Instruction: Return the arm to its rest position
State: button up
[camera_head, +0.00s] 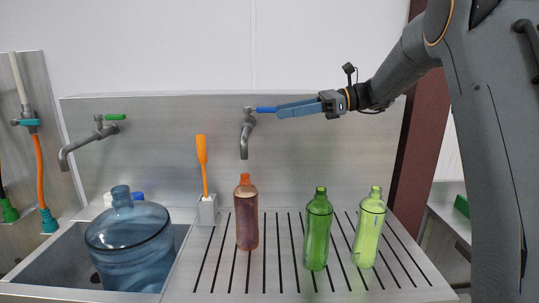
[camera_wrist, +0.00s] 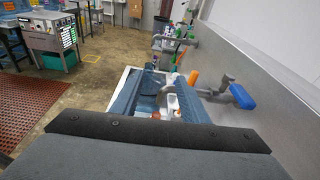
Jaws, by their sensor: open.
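My arm reaches in from the right in the head view. My gripper (camera_head: 282,110) has pale blue fingers and is level with the middle tap (camera_head: 248,130), its tips close to the tap's blue handle (camera_head: 266,109). I cannot tell whether they touch there. In the wrist view the fingers of my gripper (camera_wrist: 162,88) are spread apart with nothing clearly held. The blue handle (camera_wrist: 242,96) shows to the right of them, apart from the right finger.
A large blue jug (camera_head: 128,240) stands in the sink at left. A reddish-brown bottle (camera_head: 247,220) is below the middle tap. A green bottle (camera_head: 317,235) and a light green bottle (camera_head: 368,232) stand on the slotted drainboard (camera_head: 280,275). An orange-handled brush (camera_head: 202,160) stands in a holder.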

jog(key=s+d+f+n+h+b, duration=0.15)
jog(key=s+f+h, duration=0.35)
jog(key=f, duration=0.6)
jog(key=s+d+f+n+h+b, duration=0.1)
jog(key=s+f+n+h+b, duration=0.15)
jog(key=s+f, duration=0.6)
jog(key=s+d+f+n+h+b, duration=0.1)
jog(key=s+d+f+n+h, duration=0.1)
jog(key=f, duration=0.5)
jog(key=s+d+f+n+h+b, duration=0.2)
jog(key=s+d+f+n, duration=0.3)
jog(key=s, duration=0.4)
jog(key=s+d+f+n+t+h+b, duration=0.1)
jog(key=s+d+f+n+h, duration=0.3)
jog(key=f, duration=0.4)
jog(key=s+n, duration=0.1)
jog(key=n, duration=0.1)
jog(key=shift+s+d+f+n+b, duration=0.25)
jog(key=shift+f+n+b, duration=0.05)
jog(key=shift+f+b, duration=0.05)
